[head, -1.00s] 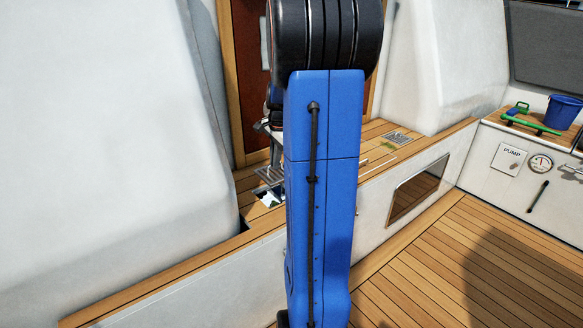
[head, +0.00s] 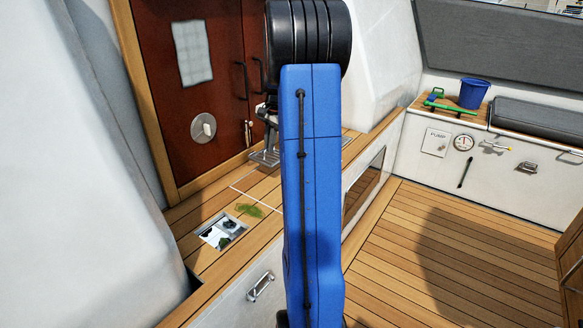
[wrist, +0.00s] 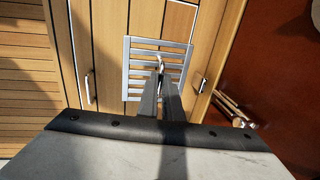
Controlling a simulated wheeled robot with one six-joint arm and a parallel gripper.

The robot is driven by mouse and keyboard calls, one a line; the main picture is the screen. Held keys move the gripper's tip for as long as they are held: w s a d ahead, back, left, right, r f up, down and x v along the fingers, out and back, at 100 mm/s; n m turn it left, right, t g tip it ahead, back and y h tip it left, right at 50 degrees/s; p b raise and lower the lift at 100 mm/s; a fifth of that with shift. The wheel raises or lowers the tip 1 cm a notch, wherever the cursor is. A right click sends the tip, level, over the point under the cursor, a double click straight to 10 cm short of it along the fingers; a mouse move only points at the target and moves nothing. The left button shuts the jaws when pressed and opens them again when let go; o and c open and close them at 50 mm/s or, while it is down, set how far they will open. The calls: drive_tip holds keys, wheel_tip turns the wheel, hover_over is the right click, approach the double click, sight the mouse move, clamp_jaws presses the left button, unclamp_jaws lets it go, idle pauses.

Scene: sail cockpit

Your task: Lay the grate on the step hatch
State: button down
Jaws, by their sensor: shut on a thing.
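The grate (wrist: 135,48) is a square, pale metal frame with parallel slats. In the wrist view my gripper (wrist: 160,78) is shut on a small upright piece at its middle. In the head view the grate (head: 262,157) hangs level over the far part of the teak step, partly behind my arm. A thin white outline (head: 240,189) is marked on the step left of and below the grate; it may be the step hatch, but my arm hides its right part. I cannot tell the height of the grate above the wood.
A square opening (head: 222,231) with dark lumps in it lies at the near part of the step. Green weed (head: 249,210) lies beside it. A red-brown door (head: 185,105) stands behind, and white walls flank the step. The teak floor (head: 425,240) is clear.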

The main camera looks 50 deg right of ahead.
sight(271, 156)
drive_tip(key=f, duration=0.5)
drive_tip(key=shift+s+d, duration=0.1)
drive_tip(key=shift+d, duration=0.1)
drive_tip(key=shift+f, duration=2.4)
drive_tip(key=shift+f, duration=0.15)
drive_tip(key=c, duration=1.9)
unclamp_jaws()
drive_tip(key=shift+c, duration=0.2)
